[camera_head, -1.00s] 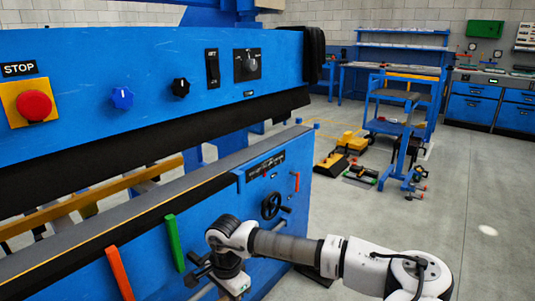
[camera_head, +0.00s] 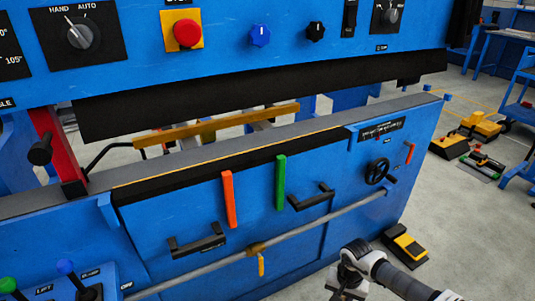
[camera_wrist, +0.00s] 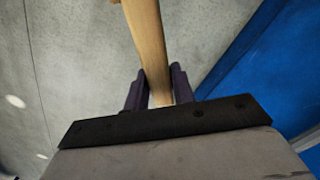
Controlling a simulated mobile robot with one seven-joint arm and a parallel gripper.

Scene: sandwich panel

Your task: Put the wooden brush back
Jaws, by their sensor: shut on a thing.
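The wooden brush (camera_wrist: 147,38) shows in the wrist view as a pale wooden handle running from the top edge down between two dark fingers. My gripper (camera_wrist: 158,84) is shut on this handle. The bristles are out of the picture. In the head view my gripper (camera_head: 346,294) is at the bottom edge, right of centre, low in front of the blue machine (camera_head: 310,215). The brush cannot be made out there.
The machine front carries an orange handle (camera_head: 229,200), a green handle (camera_head: 280,183), black pull handles, a long grey rail (camera_head: 215,268) and a handwheel (camera_head: 377,171). A yellow and black pedal (camera_head: 406,244) stands on the floor at right. Open grey floor lies beyond.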

